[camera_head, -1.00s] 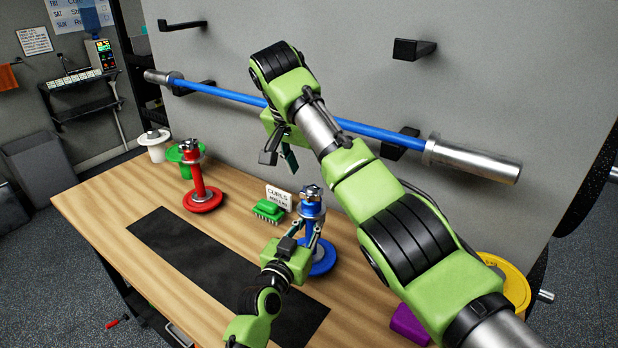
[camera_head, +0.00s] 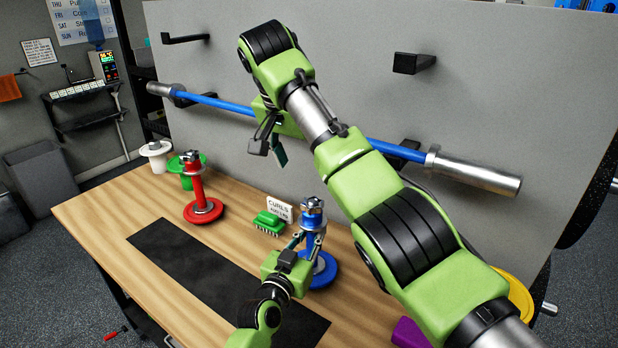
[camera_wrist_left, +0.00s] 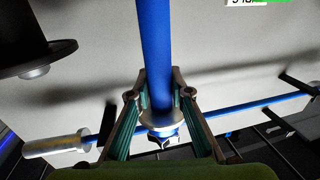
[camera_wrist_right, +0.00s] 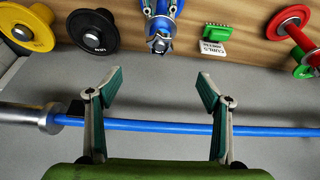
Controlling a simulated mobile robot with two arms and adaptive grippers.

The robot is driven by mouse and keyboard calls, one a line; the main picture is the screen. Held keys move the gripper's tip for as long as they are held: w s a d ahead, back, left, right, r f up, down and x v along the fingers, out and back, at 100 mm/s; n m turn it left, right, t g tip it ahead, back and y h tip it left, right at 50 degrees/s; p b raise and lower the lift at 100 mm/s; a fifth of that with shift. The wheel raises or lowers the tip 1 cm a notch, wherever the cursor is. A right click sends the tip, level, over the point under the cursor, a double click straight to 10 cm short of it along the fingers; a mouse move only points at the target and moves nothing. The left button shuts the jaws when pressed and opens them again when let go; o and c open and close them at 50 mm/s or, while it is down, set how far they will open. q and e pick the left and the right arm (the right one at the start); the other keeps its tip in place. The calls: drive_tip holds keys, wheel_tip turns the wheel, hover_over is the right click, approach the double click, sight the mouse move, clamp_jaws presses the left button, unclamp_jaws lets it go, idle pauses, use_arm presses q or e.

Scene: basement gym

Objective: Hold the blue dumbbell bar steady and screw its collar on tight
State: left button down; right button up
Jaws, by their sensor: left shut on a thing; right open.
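The blue dumbbell bar (camera_head: 310,240) stands upright on its blue plate (camera_head: 322,272) on the bench, with a silver collar (camera_head: 312,204) at its top. My left gripper (camera_head: 312,242) is shut on the bar below the collar. My right gripper (camera_head: 268,150) is open and empty, above and left of the collar in the head view. In the right wrist view the collar (camera_wrist_right: 158,42) lies beyond my open fingertips (camera_wrist_right: 160,80), apart from them.
A red dumbbell (camera_head: 198,190), green brush (camera_head: 268,222) and CURLS card (camera_head: 281,208) stand left of the blue one. A long blue barbell (camera_head: 400,150) hangs on the wall behind my right arm. A black mat (camera_head: 190,262) is clear. A yellow plate (camera_head: 520,297) is at right.

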drive_tip(key=v, duration=0.6)
drive_tip(key=shift+r, duration=0.2)
use_arm(q)
drive_tip(key=c, duration=1.8)
unclamp_jaws()
use_arm(e)
drive_tip(key=shift+a, duration=0.1)
use_arm(q)
drive_tip(key=shift+o, duration=0.2)
drive_tip(key=v, duration=1.2)
drive_tip(key=shift+a, duration=0.1)
